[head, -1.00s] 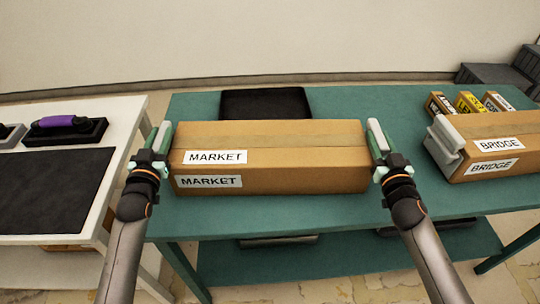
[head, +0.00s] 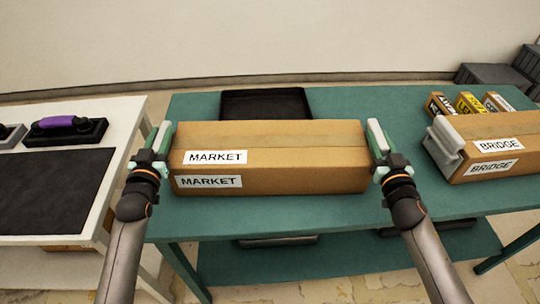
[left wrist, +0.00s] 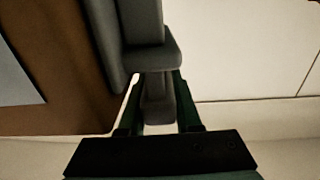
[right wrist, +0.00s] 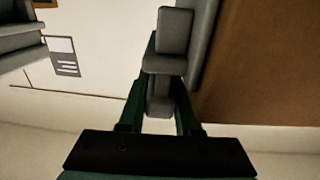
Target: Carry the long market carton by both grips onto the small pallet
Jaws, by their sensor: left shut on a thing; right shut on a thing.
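The long brown market carton (head: 300,155), with two white MARKET labels, spans the middle of the head view, level, over the green table. I cannot tell whether it touches the table. My left gripper (head: 158,145) is shut on the grey grip at its left end; that grip (left wrist: 150,50) shows between the fingers in the left wrist view. My right gripper (head: 380,143) is shut on the grip at its right end, and that grip (right wrist: 168,50) shows in the right wrist view. A flat dark tray-like thing (head: 235,105) lies behind the carton; I cannot tell whether it is the pallet.
A brown BRIDGE carton (head: 510,145) with a grey end grip stands right on the green table (head: 370,105), with small labelled boxes (head: 468,103) behind. A white table (head: 120,135) at left bears a black mat (head: 50,185) and a purple-handled thing (head: 58,123).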

